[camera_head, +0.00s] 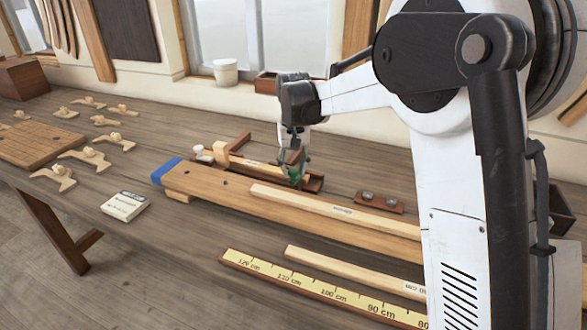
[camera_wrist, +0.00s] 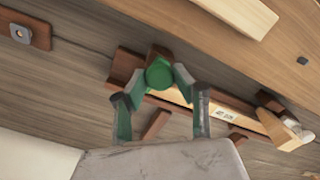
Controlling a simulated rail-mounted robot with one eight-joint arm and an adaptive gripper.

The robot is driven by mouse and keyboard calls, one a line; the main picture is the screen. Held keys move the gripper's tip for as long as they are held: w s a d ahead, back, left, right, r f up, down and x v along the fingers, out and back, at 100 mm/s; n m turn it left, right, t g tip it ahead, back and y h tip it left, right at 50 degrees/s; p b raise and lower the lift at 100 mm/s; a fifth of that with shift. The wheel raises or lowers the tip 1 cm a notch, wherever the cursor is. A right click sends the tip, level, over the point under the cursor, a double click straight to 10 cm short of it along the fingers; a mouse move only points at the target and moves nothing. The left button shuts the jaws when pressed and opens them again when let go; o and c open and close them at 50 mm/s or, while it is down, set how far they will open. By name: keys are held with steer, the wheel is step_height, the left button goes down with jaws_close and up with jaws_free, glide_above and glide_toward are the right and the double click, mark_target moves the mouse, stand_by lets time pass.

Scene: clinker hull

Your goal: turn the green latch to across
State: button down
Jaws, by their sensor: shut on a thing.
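The green latch (camera_wrist: 159,74) shows in the wrist view as a rounded green piece at the end of a dark wooden holder. In the head view only a small green patch of it (camera_head: 295,175) shows, beneath my gripper (camera_head: 297,165). My gripper, also in the wrist view (camera_wrist: 161,79), has its fingertips closed in on both sides of the latch. The latch's handle direction is hard to tell, as the fingers cover part of it.
A long plank with a blue end (camera_head: 165,171) lies in front of the holder (camera_head: 314,183). A yellow ruler (camera_head: 300,284) is nearer. Several wooden pieces (camera_head: 88,156) lie at left.

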mark_target(294, 170)
steer(key=c, duration=1.4)
jaws_free()
step_height(294, 170, up, 12)
steer(key=shift+r, duration=0.1)
